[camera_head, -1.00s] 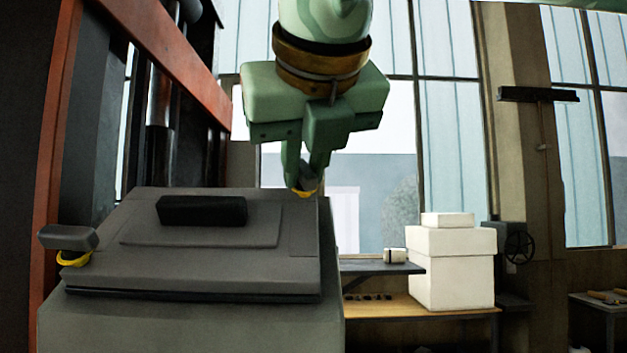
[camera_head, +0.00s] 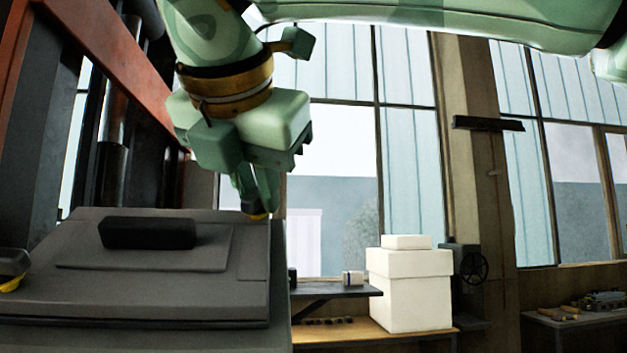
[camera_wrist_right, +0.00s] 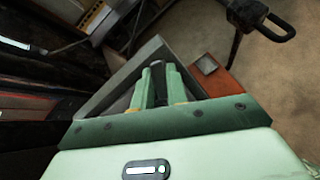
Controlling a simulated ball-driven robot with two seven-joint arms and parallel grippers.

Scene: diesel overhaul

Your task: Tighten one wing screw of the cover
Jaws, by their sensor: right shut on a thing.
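The dark grey cover (camera_head: 190,290) lies on a grey housing at the lower left in the head view, with a black block-shaped handle (camera_head: 148,233) on top. One wing screw (camera_head: 14,264), grey with a yellow ring, stands at its left corner, partly cut off by the picture edge. My right gripper (camera_head: 257,204) is at the cover's far right corner, pointing down. It is shut on the other wing screw, mostly hidden by the fingers; a bit of its yellow ring (camera_head: 258,216) shows. In the wrist view, the fingers (camera_wrist_right: 158,82) close around a dark piece. My left gripper is out of view.
A red-brown frame beam (camera_head: 95,70) and dark columns rise close behind the cover at the left. White boxes (camera_head: 408,290) stand on a wooden bench to the right. A side table (camera_head: 575,318) with tools is farther right. Space between is open.

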